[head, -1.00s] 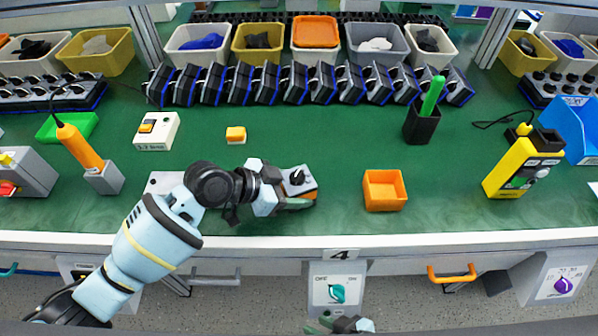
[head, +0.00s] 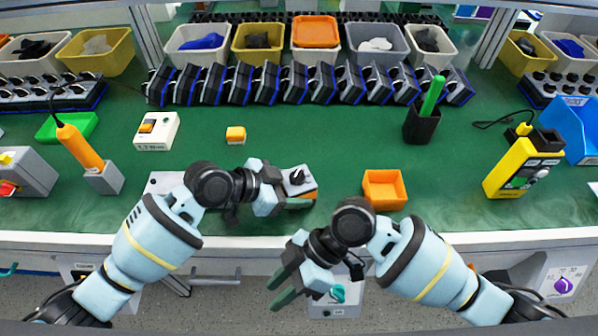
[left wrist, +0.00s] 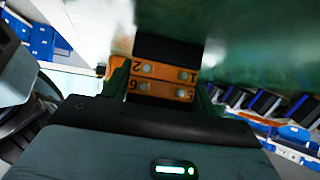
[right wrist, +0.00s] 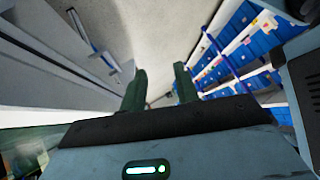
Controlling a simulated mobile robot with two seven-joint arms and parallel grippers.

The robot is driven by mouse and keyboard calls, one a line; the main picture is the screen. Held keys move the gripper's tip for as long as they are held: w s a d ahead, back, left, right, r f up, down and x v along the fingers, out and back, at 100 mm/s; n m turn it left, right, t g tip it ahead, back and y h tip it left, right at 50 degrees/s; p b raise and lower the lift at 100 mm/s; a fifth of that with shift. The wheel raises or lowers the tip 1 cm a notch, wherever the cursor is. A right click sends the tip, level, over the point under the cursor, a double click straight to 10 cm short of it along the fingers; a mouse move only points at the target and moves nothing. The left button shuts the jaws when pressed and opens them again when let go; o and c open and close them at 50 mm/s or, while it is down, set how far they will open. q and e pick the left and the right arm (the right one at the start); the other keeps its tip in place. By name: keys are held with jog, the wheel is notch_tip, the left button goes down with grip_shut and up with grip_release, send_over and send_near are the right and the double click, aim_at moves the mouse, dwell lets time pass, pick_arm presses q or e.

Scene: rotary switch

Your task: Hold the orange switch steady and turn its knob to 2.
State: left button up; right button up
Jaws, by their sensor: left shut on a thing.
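The orange switch (head: 312,192) lies on the green bench top in the head view, with a grey top plate and a black knob (head: 297,177) facing up. The knob's setting is too small to read. My left gripper (head: 294,200) is shut on the switch from the left side. In the left wrist view the switch's orange side (left wrist: 165,72) shows between the fingers, with the numbers 1, 2, 5 and 6. My right gripper (head: 280,288) is open and empty, in front of the bench edge, below and apart from the switch. Its spread fingers (right wrist: 160,92) show in the right wrist view.
An orange open box (head: 385,203) stands to the right of the switch. A row of black-and-blue parts (head: 300,85) lines the back. Bench between is clear.

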jog(key=w+d+r+n+g+h, duration=0.2)
jog(key=d+r+n+h, duration=0.2)
jog(key=d+r, duration=0.1)
notch_tip(320, 180, up, 14)
jog(key=n+t+h, duration=0.4)
jog(key=n+t, duration=0.3)
jog(key=n, duration=0.2)
send_over(297, 173)
jog(key=shift+f, duration=4.45)
grip_shut()
